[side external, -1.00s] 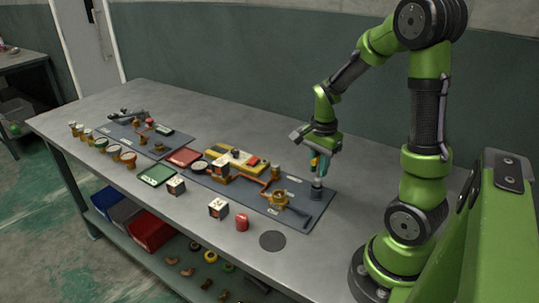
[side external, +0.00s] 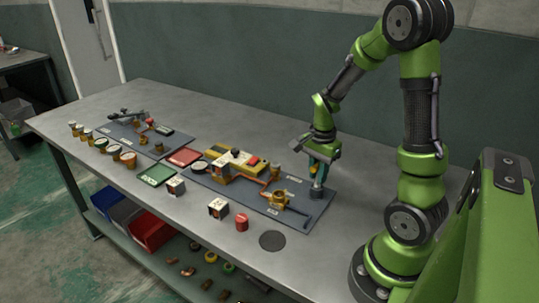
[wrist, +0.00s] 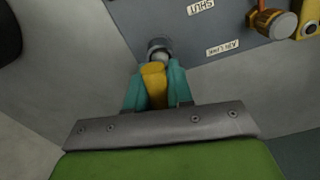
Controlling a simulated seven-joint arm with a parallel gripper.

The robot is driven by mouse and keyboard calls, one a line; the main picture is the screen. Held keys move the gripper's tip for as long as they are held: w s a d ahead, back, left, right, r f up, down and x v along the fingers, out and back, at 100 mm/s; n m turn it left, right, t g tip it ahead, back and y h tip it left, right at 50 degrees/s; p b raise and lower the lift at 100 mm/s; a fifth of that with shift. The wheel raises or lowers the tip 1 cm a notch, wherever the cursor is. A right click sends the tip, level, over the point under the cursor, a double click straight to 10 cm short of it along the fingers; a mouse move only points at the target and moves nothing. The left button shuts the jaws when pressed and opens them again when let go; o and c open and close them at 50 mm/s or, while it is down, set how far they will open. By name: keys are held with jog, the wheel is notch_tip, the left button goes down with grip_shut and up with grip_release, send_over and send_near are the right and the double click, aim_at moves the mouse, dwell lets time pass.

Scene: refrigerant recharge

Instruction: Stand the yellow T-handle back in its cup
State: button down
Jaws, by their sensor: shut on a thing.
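The yellow T-handle (wrist: 154,84) is clamped between the teal fingers of my gripper (wrist: 155,90). In the side view its yellow part (side external: 313,168) shows beside the fingers of my gripper (side external: 318,169). The small grey cup (side external: 316,193) stands at the right end of the dark mat. In the wrist view the cup (wrist: 158,44) is just beyond the fingertips, in line with the handle. The handle's lower end is at the cup's mouth, with a pale grey part showing there. How deep it sits inside is hidden.
The dark mat (side external: 316,219) carries brass fittings (side external: 279,198) and copper pipe left of the cup. A red cylinder (side external: 242,223), a white-topped block (side external: 218,208) and a dark disc (side external: 272,241) lie nearer the front edge. The table behind my gripper is clear.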

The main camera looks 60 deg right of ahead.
jog(key=shift+f, duration=0.75)
jog(key=c, duration=0.6)
grip_release()
jog(key=shift+r, duration=3.5)
